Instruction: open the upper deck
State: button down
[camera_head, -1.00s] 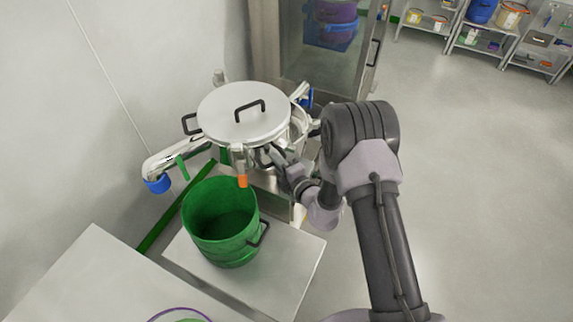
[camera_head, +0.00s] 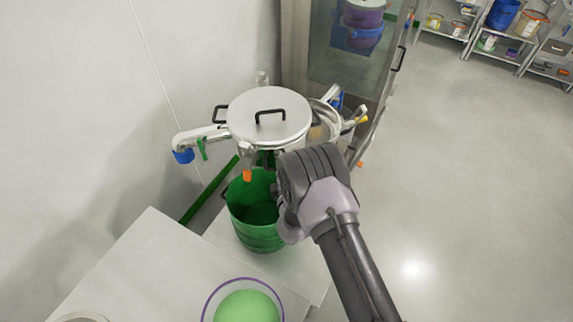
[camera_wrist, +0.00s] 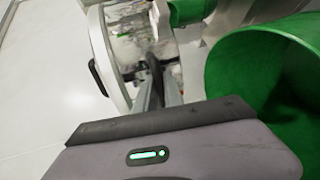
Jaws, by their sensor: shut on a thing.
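The upper deck is a round steel drum with a flat lid (camera_head: 268,118) and black handles. In the head view it sits swung to the left, and an open steel ring (camera_head: 330,118) of the machine shows behind its right side. A curved steel spout (camera_head: 200,138) with a blue cap points left. In the wrist view the lid's pale edge (camera_wrist: 105,55) and a black side handle (camera_wrist: 97,77) show at left. My gripper (camera_wrist: 154,78) is shut on a dark bar at the deck's side, likely its handle; the grip is partly hidden. My wrist hides it in the head view.
A green bucket (camera_head: 255,228) stands right below the deck, close to my wrist, and also fills the right of the wrist view (camera_wrist: 265,75). A purple-rimmed bowl (camera_head: 207,301) holds green material on the front table (camera_head: 130,265). A glass cabinet (camera_head: 335,70) stands behind. The floor at right is clear.

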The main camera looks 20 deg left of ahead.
jog(key=shift+a, duration=0.15)
dwell(0.3)
jog(key=c, duration=1.5)
grip_release()
jog(key=shift+o, duration=0.2)
jog(key=shift+s, duration=0.1)
jog(key=p+v, duration=0.3)
jog(key=v, duration=1.4)
jog(key=shift+s+r, duration=0.15)
